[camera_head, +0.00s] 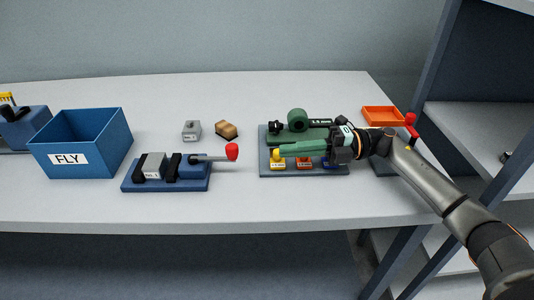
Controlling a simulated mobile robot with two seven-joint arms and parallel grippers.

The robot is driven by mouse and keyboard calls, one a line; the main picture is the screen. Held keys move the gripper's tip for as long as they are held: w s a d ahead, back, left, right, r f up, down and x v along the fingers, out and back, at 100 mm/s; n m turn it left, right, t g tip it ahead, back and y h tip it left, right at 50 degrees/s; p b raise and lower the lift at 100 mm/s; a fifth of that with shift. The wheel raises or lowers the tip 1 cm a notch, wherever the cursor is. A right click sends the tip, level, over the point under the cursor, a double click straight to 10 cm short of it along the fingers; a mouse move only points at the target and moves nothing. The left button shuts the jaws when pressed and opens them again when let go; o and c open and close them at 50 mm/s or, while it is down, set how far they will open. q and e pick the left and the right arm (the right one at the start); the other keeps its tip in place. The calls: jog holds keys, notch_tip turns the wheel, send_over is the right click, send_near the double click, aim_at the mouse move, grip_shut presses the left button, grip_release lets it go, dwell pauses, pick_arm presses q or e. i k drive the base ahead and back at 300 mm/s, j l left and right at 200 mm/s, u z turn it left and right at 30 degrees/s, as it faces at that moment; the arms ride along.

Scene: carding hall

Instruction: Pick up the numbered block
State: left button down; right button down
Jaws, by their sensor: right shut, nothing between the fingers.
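My right gripper (277,151) reaches in from the right, low over a grey tray (264,166). Small labelled pieces sit at the tray's front: a yellow one (278,166), a red one (304,166) and a partly hidden blue one (329,166). A light grey block (191,131) lies on the table, left of the gripper. My left gripper is not in view.
A blue bin (112,143) marked FLY stands at the left. The table's front middle is clear.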

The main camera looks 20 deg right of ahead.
aim_at(156, 165)
jog(key=k, duration=1)
